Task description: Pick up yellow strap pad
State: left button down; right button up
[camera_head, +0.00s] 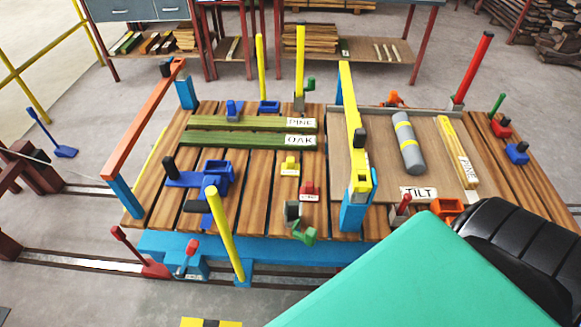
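A small yellow stepped block (289,166) sits on the wooden slats near the middle of the table, with a white label at its front. It looks most like the yellow strap pad, but the label is too small to read. Neither of my grippers can be made out in the head view.
Green bars by PINE and OAK labels (250,132) lie behind the block. A blue bracket (205,178) is to its left, a red-and-grey piece (305,195) in front. A yellow-topped blue frame (355,150) stands to its right. A large teal surface (430,275) covers the lower right.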

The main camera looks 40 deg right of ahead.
aim_at(289, 168)
jog(key=z, duration=0.45)
jog(key=i+l+z, duration=0.1)
jog(key=z, duration=0.3)
jog(key=i+l+z, duration=0.1)
jog(key=l+z, duration=0.15)
jog(key=z, duration=0.2)
jog(key=i+l+z, duration=0.15)
jog(key=z, duration=0.25)
